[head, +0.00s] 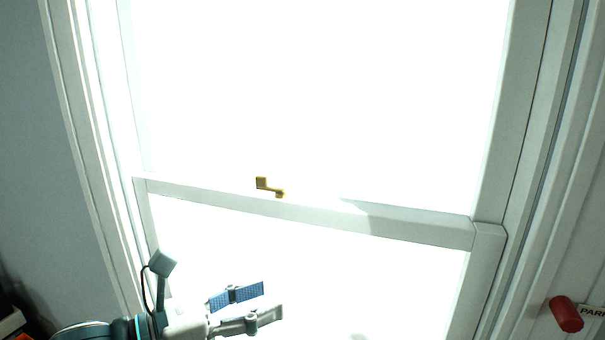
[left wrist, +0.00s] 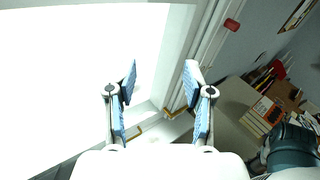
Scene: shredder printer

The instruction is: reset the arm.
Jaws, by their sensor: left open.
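My left gripper (head: 262,303) is at the bottom of the head view, in front of the lower part of a white-framed window. Its two blue-padded fingers are apart, with nothing between them. The left wrist view shows the same open fingers (left wrist: 160,85), with the window's bright pane and white frame behind them. A brass latch (head: 268,187) sits on the window's middle rail (head: 400,222), above and apart from the gripper. My right gripper does not show in either view.
A red cylindrical object (head: 566,314) is at the lower right, by a partly cut-off sign; a red object also shows in the left wrist view (left wrist: 232,24). Boxes or books (left wrist: 262,112) and other clutter lie at the right there. The space before the window looks clear.

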